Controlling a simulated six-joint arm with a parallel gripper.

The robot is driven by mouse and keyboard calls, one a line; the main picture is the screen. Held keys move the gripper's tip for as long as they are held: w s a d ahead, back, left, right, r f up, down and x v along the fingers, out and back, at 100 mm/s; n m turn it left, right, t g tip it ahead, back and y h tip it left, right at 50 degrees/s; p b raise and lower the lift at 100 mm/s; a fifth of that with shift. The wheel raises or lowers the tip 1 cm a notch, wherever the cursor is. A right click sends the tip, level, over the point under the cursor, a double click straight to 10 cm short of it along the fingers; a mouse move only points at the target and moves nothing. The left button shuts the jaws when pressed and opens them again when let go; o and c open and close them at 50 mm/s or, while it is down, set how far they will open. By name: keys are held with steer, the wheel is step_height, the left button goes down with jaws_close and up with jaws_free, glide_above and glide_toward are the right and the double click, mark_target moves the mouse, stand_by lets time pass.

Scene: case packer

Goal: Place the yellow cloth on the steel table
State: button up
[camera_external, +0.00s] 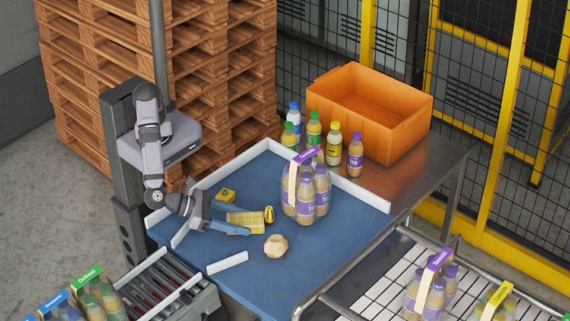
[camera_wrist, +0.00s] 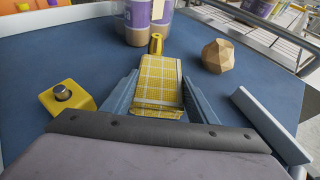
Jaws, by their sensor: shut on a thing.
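I cannot tell whether the cloth touches the mat. The steel table (camera_external: 376,178) is the bare brownish metal surface at the back right, beyond the low white rail.
An orange crate (camera_external: 392,134) and several bottles (camera_external: 333,148) stand on the steel table. A purple-labelled bottle pack (camera_external: 305,195) stands on the blue mat (camera_external: 335,240), near a beige faceted object (camera_external: 276,246). A yellow button box (camera_external: 225,195) is beside my gripper. White rails (camera_external: 360,190) edge the mat.

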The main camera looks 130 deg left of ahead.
steer(key=shift+r, duration=0.1)
step_height(320, 180, up, 10)
steer(key=b, duration=0.3)
step_height(320, 180, up, 9)
steer(key=p, duration=1)
glide_above(238, 220)
step_height(238, 220, down, 5)
steer(key=b, duration=0.5)
steer(key=shift+a+r+b, duration=0.1)
steer(key=shift+b, duration=0.25)
step_height(238, 220, down, 4)
steer(key=b, duration=0.6)
steer(key=shift+b, duration=0.3)
steer(key=shift+f+p, duration=1.35)
steer(key=shift+f, duration=3.7)
